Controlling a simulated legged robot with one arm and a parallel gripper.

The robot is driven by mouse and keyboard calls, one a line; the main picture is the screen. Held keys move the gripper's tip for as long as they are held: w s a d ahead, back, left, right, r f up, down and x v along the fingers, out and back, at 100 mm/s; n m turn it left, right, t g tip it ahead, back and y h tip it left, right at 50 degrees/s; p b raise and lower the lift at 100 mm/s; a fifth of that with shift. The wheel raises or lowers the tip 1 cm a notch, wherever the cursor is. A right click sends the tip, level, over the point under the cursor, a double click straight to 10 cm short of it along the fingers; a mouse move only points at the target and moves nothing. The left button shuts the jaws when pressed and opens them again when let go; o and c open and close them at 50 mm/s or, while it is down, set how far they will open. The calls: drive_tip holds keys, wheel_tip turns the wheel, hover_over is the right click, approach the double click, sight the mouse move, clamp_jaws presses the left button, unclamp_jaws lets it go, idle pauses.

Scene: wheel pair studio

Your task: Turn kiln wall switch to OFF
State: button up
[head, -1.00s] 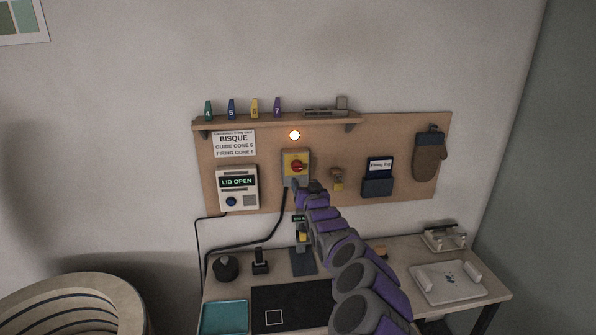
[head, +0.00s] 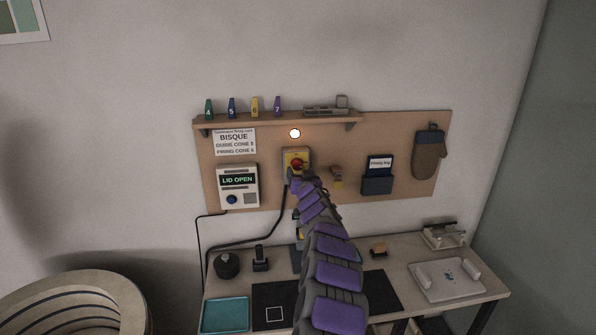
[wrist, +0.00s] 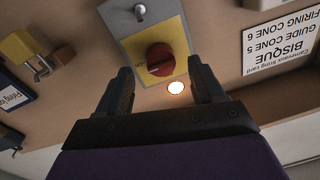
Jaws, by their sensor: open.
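The kiln wall switch is a grey box with a yellow plate (head: 288,158) and a red rotary knob (head: 297,163), mounted on the pegboard. In the wrist view the red knob (wrist: 160,59) sits on the yellow plate (wrist: 176,33), ahead of and between my finger lines. My gripper (wrist: 160,78) is open and empty, with one dark finger on each side below the knob; I see no contact. In the head view my gripper (head: 296,174) is just below the knob and partly covers the switch box. The knob's pointer position cannot be read clearly.
A lit round lamp (head: 295,133) is above the switch. A LID OPEN controller (head: 238,186) is to its left, a padlock (head: 337,177) to its right. A shelf (head: 275,121) with cones runs above. The bench (head: 415,300) below holds trays and tools.

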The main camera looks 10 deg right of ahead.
sight(297, 168)
drive_tip(key=shift+w+d+r, duration=0.1)
drive_tip(key=shift+w+r, duration=0.05)
drive_tip(key=shift+w, duration=0.6)
drive_tip(key=shift+w+a, duration=0.2)
drive_tip(key=shift+w, duration=0.7)
drive_tip(key=shift+c, duration=0.3)
drive_tip(key=c, duration=1)
